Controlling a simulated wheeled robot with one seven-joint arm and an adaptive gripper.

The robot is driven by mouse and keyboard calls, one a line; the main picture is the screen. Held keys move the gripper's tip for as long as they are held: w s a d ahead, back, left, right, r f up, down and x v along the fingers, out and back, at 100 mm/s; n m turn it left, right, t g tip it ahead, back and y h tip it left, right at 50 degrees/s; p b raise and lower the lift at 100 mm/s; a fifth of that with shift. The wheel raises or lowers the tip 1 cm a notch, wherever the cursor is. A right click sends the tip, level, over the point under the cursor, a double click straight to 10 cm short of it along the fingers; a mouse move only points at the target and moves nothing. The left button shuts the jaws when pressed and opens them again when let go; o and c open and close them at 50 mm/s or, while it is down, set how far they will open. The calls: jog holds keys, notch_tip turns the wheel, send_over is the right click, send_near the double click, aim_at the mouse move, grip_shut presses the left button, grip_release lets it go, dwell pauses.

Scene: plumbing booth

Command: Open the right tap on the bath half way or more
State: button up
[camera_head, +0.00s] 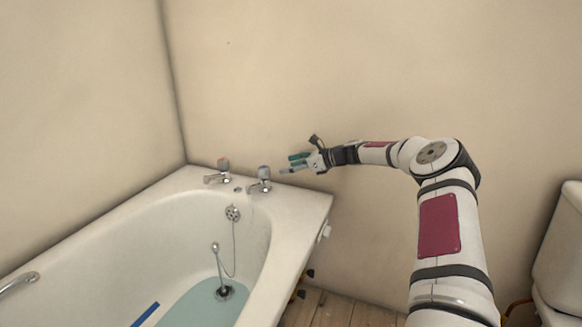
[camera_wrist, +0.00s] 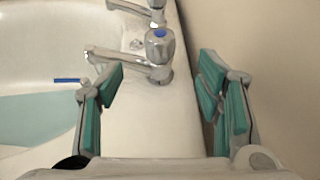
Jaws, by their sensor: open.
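The right tap (camera_head: 263,176) is a chrome tap with a blue-marked top, standing on the bath's far rim. In the wrist view the right tap (camera_wrist: 160,50) stands upright ahead, between the lines of my fingers. The other tap (camera_head: 222,168), with a reddish top, stands to its left; part of it shows at the top of the wrist view (camera_wrist: 150,10). My gripper (camera_head: 289,164) is open and empty, just right of the right tap and at about its height. In the wrist view my gripper's two teal-padded fingers (camera_wrist: 160,92) are spread apart, with the tap beyond them.
The white bath (camera_head: 318,204) holds some water, with a plug on a chain (camera_head: 233,245) and a blue strip (camera_head: 145,314) inside. The wall (camera_head: 300,80) is close behind the taps. A toilet (camera_head: 562,250) stands at the right. Wooden floor lies beside the bath.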

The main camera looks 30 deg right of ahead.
aim_at(268, 171)
jog(key=shift+a, duration=0.1)
jog(key=s+a+t+y+p, duration=0.1)
jog(key=s+a+t+y, duration=0.15)
jog(key=a, duration=0.45)
jog(key=d+f+m+t+h, duration=0.1)
jog(key=h, duration=0.1)
jog(key=s+d+f+m+t+h+p, duration=0.1)
jog(key=m+h, duration=0.1)
jog(key=d+f+m+t+h, duration=0.1)
jog(key=t+h, duration=0.1)
jog(key=shift+s+d+f+m+h+p, duration=0.25)
jog(key=shift+s+d+m+p, duration=0.05)
jog(key=shift+s+d, duration=0.05)
jog(key=w+b, duration=0.1)
jog(key=w, duration=0.3)
jog(key=w+a+b, duration=0.1)
jog(key=w, duration=0.2)
jog(key=w+a+b, duration=0.1)
jog(key=w+b, duration=0.1)
jog(key=w, duration=0.2)
jog(key=shift+w+a, duration=0.15)
jog(key=shift+w, duration=0.2)
jog(key=shift+w+a+b, duration=0.15)
jog(key=shift+w+b, duration=0.15)
jog(key=shift+w, duration=0.55)
jog(key=c, duration=1.2)
